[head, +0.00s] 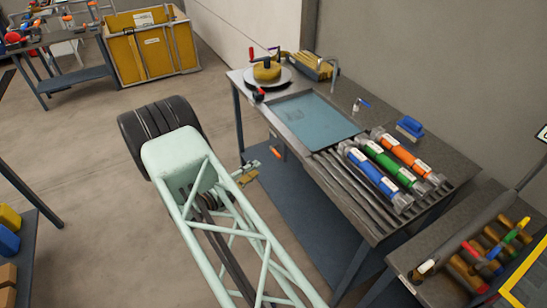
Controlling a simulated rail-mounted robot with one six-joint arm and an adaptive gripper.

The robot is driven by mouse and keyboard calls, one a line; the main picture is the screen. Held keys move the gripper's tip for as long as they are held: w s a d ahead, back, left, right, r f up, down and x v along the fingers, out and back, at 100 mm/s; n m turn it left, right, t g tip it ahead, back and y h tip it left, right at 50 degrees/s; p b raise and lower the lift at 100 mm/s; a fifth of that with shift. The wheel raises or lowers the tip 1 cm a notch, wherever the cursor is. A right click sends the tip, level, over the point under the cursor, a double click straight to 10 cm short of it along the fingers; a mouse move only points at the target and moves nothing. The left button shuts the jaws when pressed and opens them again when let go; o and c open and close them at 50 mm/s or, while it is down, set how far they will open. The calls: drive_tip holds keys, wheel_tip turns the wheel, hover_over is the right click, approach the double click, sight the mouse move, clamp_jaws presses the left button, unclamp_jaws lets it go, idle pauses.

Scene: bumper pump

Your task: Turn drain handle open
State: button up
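A steel workbench (349,158) has a shallow blue-grey basin (314,120) in its top. A small orange handle (276,152) shows under the basin's front edge and may be the drain handle. A small blue lever (362,103) on a fitting stands behind the basin. What seems to be my gripper (247,172) shows small beside my pale green arm, left of the orange handle and apart from it in the picture. My arm hides part of it, and its fingers are too small to read.
Blue, green and orange cylinders (387,168) lie on the bench's slatted right part. A round yellow part (267,71) with a red-tipped handle stands at the back left. A blue brush (410,128) lies near the wall. Open floor (90,150) lies left of my arm.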

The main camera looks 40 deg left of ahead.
drive_tip(key=shift+w, duration=0.15)
drive_tip(key=w+f, duration=0.2)
drive_tip(key=w, duration=1.1)
drive_tip(key=shift+w+a+f+b, duration=0.15)
drive_tip(key=shift+f+b, duration=0.1)
drive_tip(key=shift+b, duration=0.15)
drive_tip(key=shift+c, duration=0.7)
clamp_jaws()
